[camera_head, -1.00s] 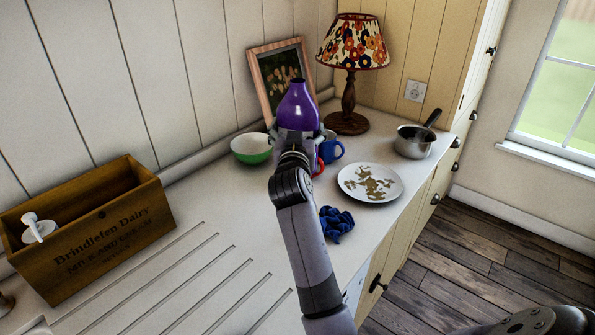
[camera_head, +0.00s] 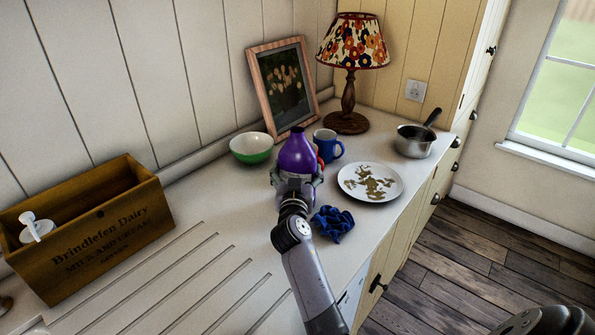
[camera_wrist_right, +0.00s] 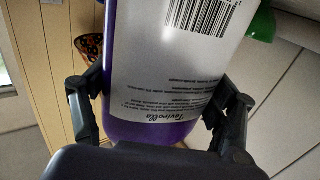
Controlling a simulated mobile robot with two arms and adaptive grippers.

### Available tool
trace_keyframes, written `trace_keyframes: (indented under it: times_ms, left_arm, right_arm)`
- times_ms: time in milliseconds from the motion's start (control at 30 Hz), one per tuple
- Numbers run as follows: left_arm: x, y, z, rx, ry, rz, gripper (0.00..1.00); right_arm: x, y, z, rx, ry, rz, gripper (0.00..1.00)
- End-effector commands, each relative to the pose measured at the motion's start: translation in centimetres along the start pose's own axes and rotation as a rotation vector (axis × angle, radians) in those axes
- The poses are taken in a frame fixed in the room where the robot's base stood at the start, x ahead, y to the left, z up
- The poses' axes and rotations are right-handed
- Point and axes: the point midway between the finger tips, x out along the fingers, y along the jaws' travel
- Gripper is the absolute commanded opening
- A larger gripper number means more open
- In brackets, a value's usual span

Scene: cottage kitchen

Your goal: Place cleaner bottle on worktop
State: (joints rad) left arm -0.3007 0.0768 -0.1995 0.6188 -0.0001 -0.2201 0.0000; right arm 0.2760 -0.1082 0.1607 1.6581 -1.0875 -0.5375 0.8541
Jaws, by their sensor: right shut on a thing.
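The purple cleaner bottle (camera_head: 297,155) is upright in the grip of my right gripper (camera_head: 296,184). Its white label with a barcode (camera_wrist_right: 185,60) fills the middle of the right wrist view, with a finger of the gripper (camera_wrist_right: 158,115) on each side. The bottle is over the white worktop (camera_head: 232,208), in front of the green bowl and the blue mug. My gripper hides the bottle's lower part, so I cannot tell whether its base touches the worktop. My left gripper does not show.
A green bowl (camera_head: 251,149), blue mug (camera_head: 327,146), crumpled blue cloth (camera_head: 333,224) and stained plate (camera_head: 352,183) are close around the bottle. A wooden crate (camera_head: 105,232) stands left. A framed picture (camera_head: 262,88), lamp (camera_head: 349,92) and saucepan (camera_head: 411,143) are behind. The ridged drainer is clear.

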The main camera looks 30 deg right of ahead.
Motion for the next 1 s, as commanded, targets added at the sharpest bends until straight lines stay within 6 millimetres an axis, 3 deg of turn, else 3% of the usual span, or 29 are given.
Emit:
trace_keyframes:
  times_ms: [200, 233, 500, 1000]
  left_arm:
    - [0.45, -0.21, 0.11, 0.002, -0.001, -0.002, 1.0]
    - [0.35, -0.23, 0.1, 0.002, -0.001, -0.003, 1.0]
    - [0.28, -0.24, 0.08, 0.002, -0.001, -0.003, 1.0]
    - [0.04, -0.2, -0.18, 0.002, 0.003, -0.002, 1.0]
  right_arm:
    - [0.02, -0.02, 0.18, 0.001, 0.003, 0.0, 0.36]
    - [0.01, -0.01, 0.21, 0.0, 0.0, 0.0, 0.81]
    - [0.01, 0.0, 0.16, 0.0, 0.0, 0.0, 0.99]
    - [0.07, 0.05, -0.02, 0.0, 0.0, 0.0, 0.99]
